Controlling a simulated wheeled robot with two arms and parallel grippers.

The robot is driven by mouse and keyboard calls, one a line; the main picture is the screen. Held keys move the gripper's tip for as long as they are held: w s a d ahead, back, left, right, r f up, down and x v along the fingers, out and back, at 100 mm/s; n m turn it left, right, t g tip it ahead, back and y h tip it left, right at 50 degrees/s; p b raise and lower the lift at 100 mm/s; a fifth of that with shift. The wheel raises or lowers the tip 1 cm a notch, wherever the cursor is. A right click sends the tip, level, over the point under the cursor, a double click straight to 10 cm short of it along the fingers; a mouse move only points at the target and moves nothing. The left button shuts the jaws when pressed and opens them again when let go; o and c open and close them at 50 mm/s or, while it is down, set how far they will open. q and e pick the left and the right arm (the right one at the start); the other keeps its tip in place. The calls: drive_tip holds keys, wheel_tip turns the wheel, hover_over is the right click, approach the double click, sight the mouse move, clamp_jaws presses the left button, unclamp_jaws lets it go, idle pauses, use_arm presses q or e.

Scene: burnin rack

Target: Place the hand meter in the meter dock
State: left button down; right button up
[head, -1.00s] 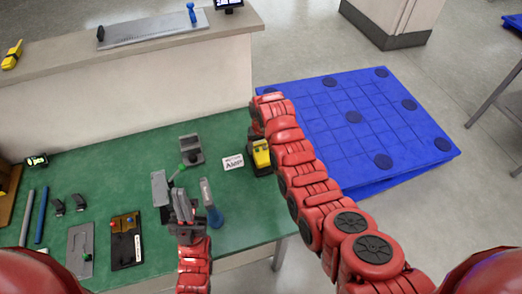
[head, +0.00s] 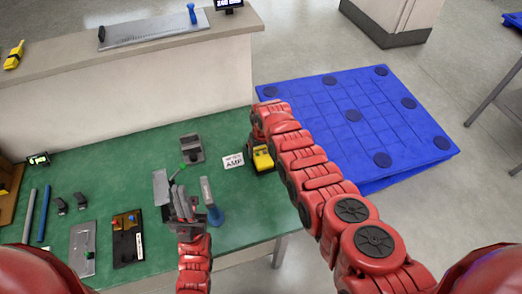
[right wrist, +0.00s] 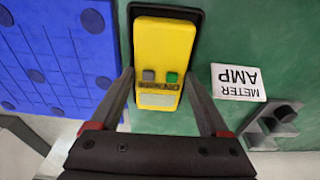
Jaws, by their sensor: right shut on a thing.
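The yellow hand meter (right wrist: 165,50) has a grey and a green button, and it also shows in the head view (head: 262,159) beside the white label. My right gripper (right wrist: 160,76) is shut on it, one finger along each side. A black dock (right wrist: 196,14) rims the meter's far end in the right wrist view. I cannot tell whether the meter rests fully down in it. In the head view my arm hides most of the right gripper.
A white METER AMP label (head: 233,161) lies beside the dock. A grey holder (head: 191,149) stands left of it. A blue-handled tool (head: 215,216), a grey plate (head: 82,250) and a black plate (head: 127,243) are near the left gripper. A blue pallet (head: 350,120) lies beyond the table edge.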

drive_tip(key=o, duration=1.4)
drive_tip(key=shift+r, duration=0.2)
drive_tip(key=shift+r, duration=0.1)
